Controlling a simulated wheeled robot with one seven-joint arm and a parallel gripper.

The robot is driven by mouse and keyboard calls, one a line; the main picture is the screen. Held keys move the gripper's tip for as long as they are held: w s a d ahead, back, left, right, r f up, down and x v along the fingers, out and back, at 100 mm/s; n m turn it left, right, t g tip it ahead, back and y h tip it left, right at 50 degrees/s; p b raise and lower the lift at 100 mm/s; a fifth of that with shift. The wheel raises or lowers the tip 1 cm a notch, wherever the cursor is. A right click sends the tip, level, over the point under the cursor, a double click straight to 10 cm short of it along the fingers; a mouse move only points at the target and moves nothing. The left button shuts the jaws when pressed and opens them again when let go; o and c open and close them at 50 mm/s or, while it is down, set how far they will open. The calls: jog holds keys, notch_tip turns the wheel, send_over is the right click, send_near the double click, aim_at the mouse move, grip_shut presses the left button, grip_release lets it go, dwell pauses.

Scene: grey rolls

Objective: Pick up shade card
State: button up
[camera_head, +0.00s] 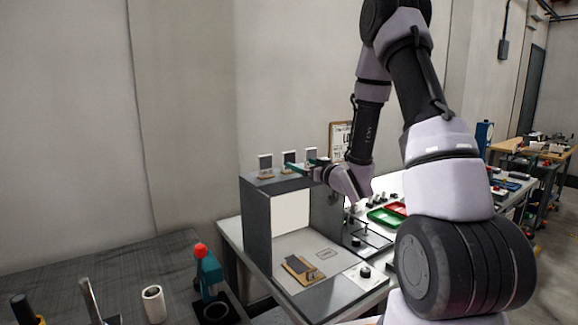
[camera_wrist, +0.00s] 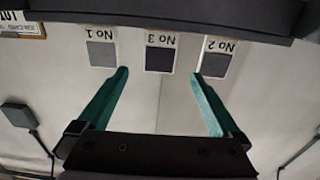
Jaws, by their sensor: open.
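Three shade cards, each white with a grey square, stand in a row on top of a grey box (camera_head: 256,215). The wrist view shows them upside down, labelled No 1 (camera_wrist: 102,54), No 3 (camera_wrist: 159,59) and No 2 (camera_wrist: 217,63). The head view shows a left card (camera_head: 265,163), a middle card (camera_head: 289,158) and a right card (camera_head: 311,154). My gripper (camera_wrist: 160,75) is open, with its teal fingers spread to either side of No 3. It holds nothing. I cannot tell whether the fingertips reach the card's depth.
A framed notice (camera_head: 340,138) is behind the box. A white cup (camera_head: 153,303) stands on the dark left bench.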

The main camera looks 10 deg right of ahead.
aim_at(290, 160)
jog(key=x, duration=0.3)
jog(key=shift+w+a, duration=0.1)
jog(key=shift+w, duration=0.15)
jog(key=shift+f+x, duration=0.15)
jog(key=shift+x, duration=1.2)
jog(key=shift+f+x, duration=0.15)
jog(key=shift+x, duration=1.2)
jog(key=c, duration=1.4)
